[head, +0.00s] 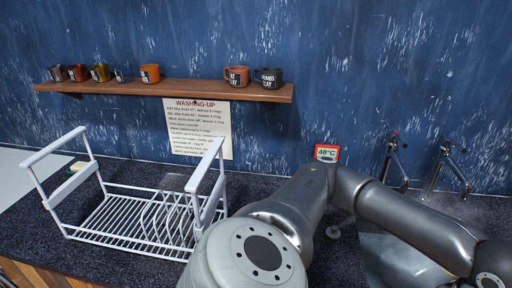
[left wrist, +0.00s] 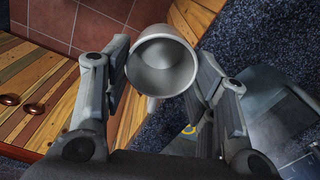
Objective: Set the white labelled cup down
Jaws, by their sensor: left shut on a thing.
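The white cup (left wrist: 163,68) shows in the left wrist view, its round mouth facing the camera and its inside empty. My left gripper (left wrist: 163,58) is shut on the cup, one finger on each side. The cup is off the ground, seen against the counter's front edge, the wooden cabinet front and the tiled floor. In the head view neither the cup nor either gripper shows; only a large grey arm of mine crosses the lower right.
A white dish rack (head: 118,243) stands on the dark speckled counter (head: 259,180). A shelf (head: 190,88) above holds several mugs. A 48°C sign (head: 326,153) and two taps (head: 396,160) stand at the back. A sink (head: 385,262) lies at right, partly hidden by my arm.

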